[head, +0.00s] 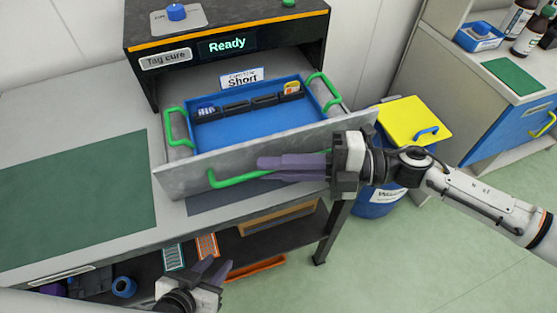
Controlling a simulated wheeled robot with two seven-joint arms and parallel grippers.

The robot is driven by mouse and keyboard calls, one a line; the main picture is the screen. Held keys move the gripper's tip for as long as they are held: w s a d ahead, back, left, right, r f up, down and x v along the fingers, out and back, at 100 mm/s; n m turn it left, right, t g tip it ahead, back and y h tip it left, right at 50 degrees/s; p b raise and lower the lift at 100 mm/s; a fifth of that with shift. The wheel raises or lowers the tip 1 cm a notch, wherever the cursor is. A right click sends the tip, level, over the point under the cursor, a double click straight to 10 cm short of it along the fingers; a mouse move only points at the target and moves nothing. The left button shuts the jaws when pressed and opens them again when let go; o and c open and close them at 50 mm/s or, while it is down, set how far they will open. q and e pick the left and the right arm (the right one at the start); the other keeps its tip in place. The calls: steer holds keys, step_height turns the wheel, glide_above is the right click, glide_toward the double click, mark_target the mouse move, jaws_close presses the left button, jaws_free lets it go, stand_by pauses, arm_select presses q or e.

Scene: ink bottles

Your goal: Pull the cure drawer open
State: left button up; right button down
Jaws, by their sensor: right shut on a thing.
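The cure drawer (245,158), with a grey metal front, stands pulled out from the dark Tag cure machine (165,48). Its green front handle (222,182) runs across the lower front panel. My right gripper (268,168) comes in from the right and is shut on this handle, its purple fingers hiding part of it. Inside the drawer sits a blue tray (240,134) with green side handles and a black rack holding a few small items. My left gripper (213,267) is low at the bottom, away from the drawer, its fingers apart and empty.
A dark green mat (80,205) lies on the bench left of the drawer. A blue waste bin with a yellow lid (415,120) stands close to the right. The lower shelf holds colored racks. A side counter with bottles (517,18) is at the right.

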steer(key=c, duration=1.8)
jaws_free()
steer(key=shift+c, duration=0.2)
steer(key=d+b, duration=0.2)
steer(key=d, duration=0.8)
steer(key=shift+w+d+r, duration=0.15)
steer(key=shift+r, duration=0.25)
